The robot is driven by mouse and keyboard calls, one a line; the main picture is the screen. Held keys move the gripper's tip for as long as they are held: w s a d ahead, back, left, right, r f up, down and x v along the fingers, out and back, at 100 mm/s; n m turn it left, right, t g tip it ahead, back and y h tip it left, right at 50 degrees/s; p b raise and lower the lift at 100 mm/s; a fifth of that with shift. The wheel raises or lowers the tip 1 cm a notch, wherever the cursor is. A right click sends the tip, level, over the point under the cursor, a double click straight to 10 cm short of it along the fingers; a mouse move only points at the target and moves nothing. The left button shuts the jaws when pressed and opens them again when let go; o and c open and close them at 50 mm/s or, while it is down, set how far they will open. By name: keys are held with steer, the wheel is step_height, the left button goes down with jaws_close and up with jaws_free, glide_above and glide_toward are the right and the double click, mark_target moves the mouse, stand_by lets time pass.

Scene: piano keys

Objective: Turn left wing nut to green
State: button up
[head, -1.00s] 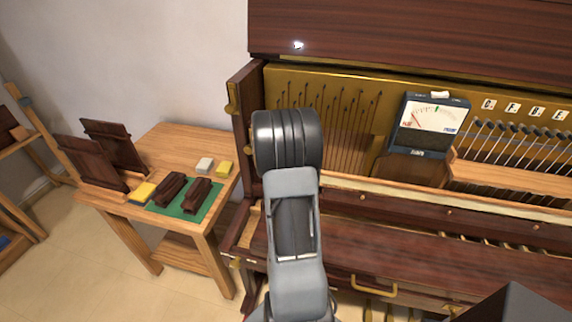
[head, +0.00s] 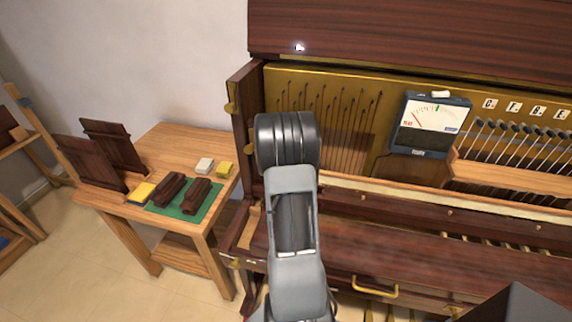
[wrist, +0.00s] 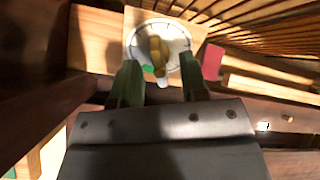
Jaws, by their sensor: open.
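A brass wing nut (wrist: 157,48) stands at the centre of a white round dial (wrist: 178,30) with dark tick marks, in the wrist view. A green mark (wrist: 148,68) sits at the dial's lower edge, near the lower end of the wing nut. My gripper (wrist: 161,76) is open, its two dark green fingers apart at the dial's near edge. The wing nut lies just beyond the fingertips, roughly in line with the gap; I cannot tell whether they touch it. In the head view my own arm hides the gripper, dial and wing nut.
A red block (wrist: 212,62) lies right of the dial. A meter (head: 430,125) is on the piano's gold plate, right of my arm. Dark wood walls (wrist: 28,105) rise close on the wrist view's left. A side table (head: 180,135) holds dark wooden parts.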

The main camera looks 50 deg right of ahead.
steer(key=shift+x, duration=1.05)
steer(key=shift+s+a+r, duration=0.2)
steer(key=shift+a+r, duration=0.15)
steer(key=shift+r, duration=0.15)
